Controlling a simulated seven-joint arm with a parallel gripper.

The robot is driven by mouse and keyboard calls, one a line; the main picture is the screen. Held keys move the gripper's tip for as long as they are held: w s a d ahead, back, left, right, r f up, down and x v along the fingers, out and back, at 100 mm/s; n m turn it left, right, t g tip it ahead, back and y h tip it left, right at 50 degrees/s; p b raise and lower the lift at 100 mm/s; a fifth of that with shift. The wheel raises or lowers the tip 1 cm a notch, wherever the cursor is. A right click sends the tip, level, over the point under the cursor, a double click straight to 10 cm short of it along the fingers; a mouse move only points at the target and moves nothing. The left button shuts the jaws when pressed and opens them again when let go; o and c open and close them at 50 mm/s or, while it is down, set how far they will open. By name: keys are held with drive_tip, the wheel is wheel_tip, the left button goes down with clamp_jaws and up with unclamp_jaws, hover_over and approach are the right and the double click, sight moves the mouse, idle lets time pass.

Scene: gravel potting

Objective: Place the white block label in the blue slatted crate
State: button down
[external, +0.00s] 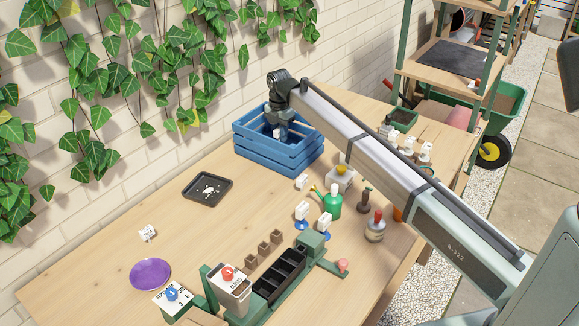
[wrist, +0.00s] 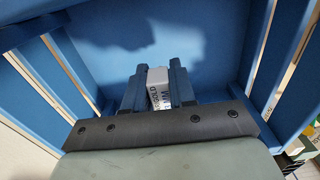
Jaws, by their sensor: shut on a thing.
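The blue slatted crate (external: 263,154) stands on the table against the brick wall. My gripper (external: 277,133) reaches down into the crate. In the wrist view my gripper (wrist: 158,88) is shut on the white block label (wrist: 158,80), which has dark print on its face. The label also shows as a small white patch in the external view (external: 277,133). The crate floor (wrist: 200,40) lies beyond the fingers, with slatted walls on both sides. I cannot tell whether the label touches the floor.
A black tray (external: 207,190) lies left of the crate. A purple saucer (external: 150,274) lies near the left. The table between saucer and crate is mostly clear.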

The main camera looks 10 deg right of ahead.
drive_tip(key=shift+f, duration=1.8)
drive_tip(key=c, duration=0.9)
unclamp_jaws()
drive_tip(key=shift+f, duration=0.1)
drive_tip(key=shift+c, duration=0.2)
wheel_tip(320, 180, up, 12)
drive_tip(key=shift+r, duration=0.15)
